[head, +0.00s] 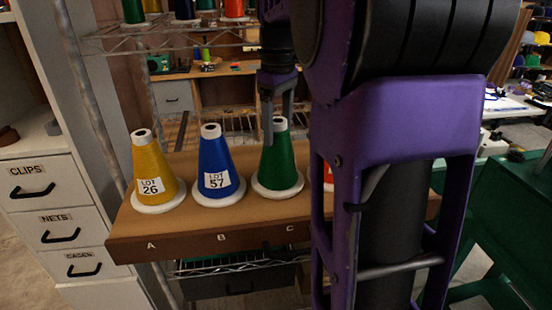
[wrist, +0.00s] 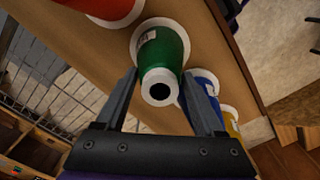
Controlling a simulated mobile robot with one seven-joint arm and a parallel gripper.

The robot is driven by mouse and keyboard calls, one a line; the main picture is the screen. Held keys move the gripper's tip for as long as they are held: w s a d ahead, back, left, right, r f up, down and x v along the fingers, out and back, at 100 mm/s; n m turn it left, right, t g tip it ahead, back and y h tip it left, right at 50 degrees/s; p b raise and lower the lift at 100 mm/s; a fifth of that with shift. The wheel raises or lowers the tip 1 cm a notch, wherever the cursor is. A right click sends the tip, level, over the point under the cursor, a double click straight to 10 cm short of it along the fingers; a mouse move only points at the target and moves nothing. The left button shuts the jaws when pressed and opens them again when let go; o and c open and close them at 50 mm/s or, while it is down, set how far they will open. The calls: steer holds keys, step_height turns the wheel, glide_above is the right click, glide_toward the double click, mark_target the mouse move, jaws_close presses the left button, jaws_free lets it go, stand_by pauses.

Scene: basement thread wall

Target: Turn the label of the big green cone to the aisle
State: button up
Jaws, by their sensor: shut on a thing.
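The big green cone (head: 278,165) stands upright on its white base at position C of the wooden shelf. No label shows on its side in the head view. In the wrist view the green cone (wrist: 165,50) shows a white label edge on its upper left side, near the base. My gripper (head: 279,130) points down over the cone's top and is shut on it, one finger on each side. The wrist view shows both fingers (wrist: 160,76) flanking the cone's white top.
A blue cone (head: 217,165) labelled LOT 57 stands at B, and a yellow cone (head: 152,170) labelled LOT 26 at A. Both labels face the head camera. A red cone (head: 328,178) is mostly hidden behind my arm. The shelf (head: 180,232) has bare room in front.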

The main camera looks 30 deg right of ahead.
steer(key=shift+r, duration=0.15)
steer(key=m+p, duration=0.1)
steer(key=m, duration=0.2)
steer(key=shift+r, duration=0.1)
steer(key=m+p, duration=0.2)
steer(key=m, duration=0.3)
steer(key=shift+m, duration=0.6)
steer(key=m, duration=0.3)
steer(key=shift+m, duration=0.4)
steer(key=m, duration=0.6)
steer(key=shift+m, duration=0.3)
steer(key=shift+f, duration=0.35)
steer(key=o, duration=1.3)
steer(key=shift+c, duration=0.2)
step_height(320, 180, up, 18)
steer(key=shift+f, duration=0.25)
